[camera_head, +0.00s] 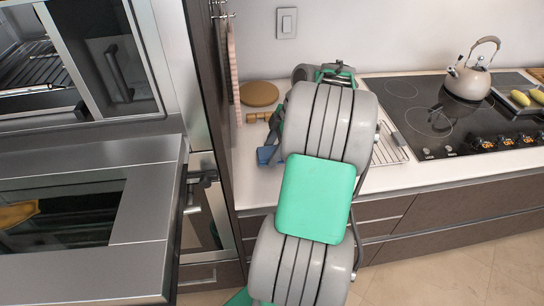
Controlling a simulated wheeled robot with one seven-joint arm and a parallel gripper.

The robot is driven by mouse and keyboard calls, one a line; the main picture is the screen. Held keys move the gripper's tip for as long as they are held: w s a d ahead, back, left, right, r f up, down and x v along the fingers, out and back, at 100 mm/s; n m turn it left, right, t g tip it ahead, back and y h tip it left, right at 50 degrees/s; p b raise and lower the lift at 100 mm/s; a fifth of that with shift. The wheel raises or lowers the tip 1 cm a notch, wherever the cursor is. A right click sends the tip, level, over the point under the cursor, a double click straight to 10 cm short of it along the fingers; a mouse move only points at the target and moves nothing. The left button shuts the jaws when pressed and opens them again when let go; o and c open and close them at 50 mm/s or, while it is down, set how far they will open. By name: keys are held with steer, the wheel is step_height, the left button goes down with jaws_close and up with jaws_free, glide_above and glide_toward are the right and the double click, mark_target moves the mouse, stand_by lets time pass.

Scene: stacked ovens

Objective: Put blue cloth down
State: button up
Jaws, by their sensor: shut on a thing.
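The blue cloth (268,154) shows as a small blue patch just left of my arm, over the white counter near its left end. My gripper (273,141) is mostly hidden behind my arm's grey and green links. Only a dark part of it shows, right above the cloth. It is shut on the blue cloth, which hangs at its tips. I cannot tell whether the lower edge of the cloth touches the counter.
An oven door (150,215) is open at the left. A round wooden board (259,93) and a wire rack (388,147) lie on the counter (255,185). A cooktop (425,105) with a kettle (468,80) is at right. Bare counter lies left of the cloth.

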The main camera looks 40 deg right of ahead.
steer(key=shift+f, duration=1.75)
steer(key=o, duration=1.2)
steer(key=p+v, duration=0.2)
steer(key=v, duration=1)
steer(key=shift+r+p, duration=0.2)
steer(key=shift+p, duration=0.1)
